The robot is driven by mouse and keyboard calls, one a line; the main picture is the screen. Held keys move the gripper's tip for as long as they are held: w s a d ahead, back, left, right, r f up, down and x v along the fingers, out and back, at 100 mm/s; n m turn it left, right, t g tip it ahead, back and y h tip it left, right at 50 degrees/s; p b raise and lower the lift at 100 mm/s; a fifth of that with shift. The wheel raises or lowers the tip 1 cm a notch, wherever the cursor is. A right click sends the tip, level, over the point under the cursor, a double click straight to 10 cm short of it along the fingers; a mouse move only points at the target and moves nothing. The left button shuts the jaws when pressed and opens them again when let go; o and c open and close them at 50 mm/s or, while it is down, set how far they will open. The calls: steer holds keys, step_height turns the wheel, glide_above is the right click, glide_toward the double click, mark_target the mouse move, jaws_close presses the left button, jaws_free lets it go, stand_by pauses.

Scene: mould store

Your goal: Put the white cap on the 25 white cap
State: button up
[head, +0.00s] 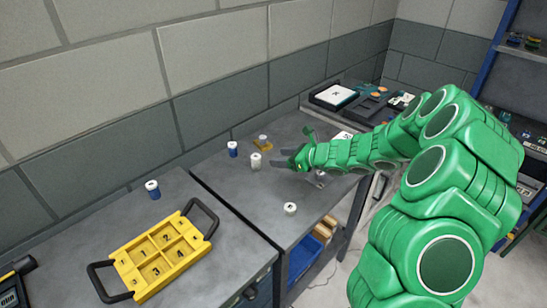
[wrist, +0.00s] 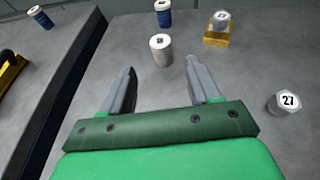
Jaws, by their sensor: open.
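My gripper (wrist: 160,68) is open and empty, its fingers pointing toward a white cylinder (wrist: 161,50) that stands upright just beyond the fingertips. In the head view this cylinder (head: 256,160) stands left of my gripper (head: 279,158). A white cap marked 27 (wrist: 287,102) lies on the table to the right of the fingers; a white piece (head: 290,208) also shows near the table's front in the head view. A pale cap-like piece (wrist: 219,25) sits on a yellow block (wrist: 217,40) behind. No number 25 is readable on any piece.
A blue cylinder with a white top (head: 233,149) stands behind the white one. Another (head: 153,189) stands on the left table near a yellow tray (head: 118,262) with numbered compartments. A gap divides the two tables. Dark trays (head: 371,108) lie at the back right.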

steer(key=shift+v, duration=1.1)
steer(key=s+a+r+n+g, duration=0.25)
steer(key=s+r+n, duration=0.2)
steer(key=s, duration=0.25)
steer(key=s+a+r+n+g+h, duration=0.1)
steer(key=s+a+r+n+g, duration=0.1)
steer(key=s+a+r+n, duration=0.45)
steer(key=s+r+n+g, duration=0.1)
steer(key=s+n+g, duration=0.2)
steer(key=s, duration=0.6)
steer(key=s+d+n+h, duration=0.5)
steer(key=s+d, duration=0.3)
steer(key=s, duration=0.5)
steer(key=s+d+r+n+g+h, duration=0.1)
steer(key=s+d+n+h, duration=0.4)
steer(key=s+d, duration=0.4)
steer(key=s, duration=0.4)
steer(key=shift+d, duration=0.25)
steer(key=shift+s+r+g, duration=0.1)
steer(key=shift+r+g, duration=0.05)
steer(key=shift+g, duration=0.1)
